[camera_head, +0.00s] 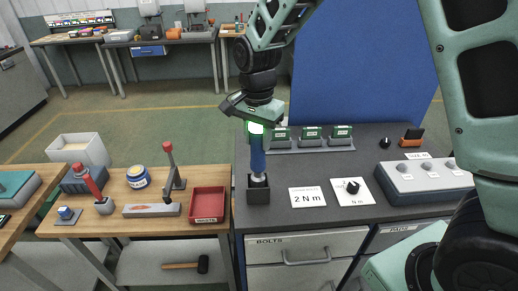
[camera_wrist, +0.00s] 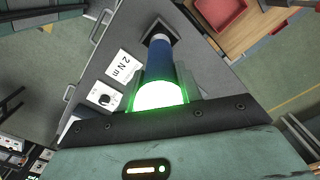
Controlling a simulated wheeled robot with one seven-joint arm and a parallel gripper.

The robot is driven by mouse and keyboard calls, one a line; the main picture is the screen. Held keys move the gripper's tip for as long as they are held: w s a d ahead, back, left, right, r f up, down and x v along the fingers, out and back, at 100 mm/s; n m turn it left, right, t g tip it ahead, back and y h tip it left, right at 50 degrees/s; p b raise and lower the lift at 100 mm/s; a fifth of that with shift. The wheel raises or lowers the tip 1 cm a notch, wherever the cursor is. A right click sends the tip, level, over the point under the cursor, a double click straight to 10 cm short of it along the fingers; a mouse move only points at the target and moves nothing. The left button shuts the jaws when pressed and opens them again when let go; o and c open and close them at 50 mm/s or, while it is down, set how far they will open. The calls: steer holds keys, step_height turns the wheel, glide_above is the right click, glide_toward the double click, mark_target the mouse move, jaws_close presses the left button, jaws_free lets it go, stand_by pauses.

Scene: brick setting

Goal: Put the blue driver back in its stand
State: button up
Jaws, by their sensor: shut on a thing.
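The blue driver (camera_head: 257,158) hangs upright below my gripper (camera_head: 256,122), near the left edge of the dark worktop. Its top glows bright green. My gripper is shut on its upper part. The small black stand (camera_head: 258,192) is directly below, and the driver's pale lower end overlaps it in the head view. In the wrist view the blue driver (camera_wrist: 160,62) points away from my gripper (camera_wrist: 160,95) toward the dark square stand (camera_wrist: 167,27). I cannot tell how far its tip is inside the stand.
A "2 N m" card (camera_head: 307,197) and a dial plate (camera_head: 356,191) lie right of the stand. A row of green-topped holders (camera_head: 311,140) stands behind. A grey socketed block (camera_head: 425,176) is at right. A wooden bench with a red tray (camera_head: 207,204) adjoins at left.

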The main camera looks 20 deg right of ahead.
mark_target(257, 151)
steer(key=shift+f+p, duration=0.65)
steer(key=shift+f, duration=1.35)
steer(key=shift+f, duration=0.2)
steer(key=o, duration=1.2)
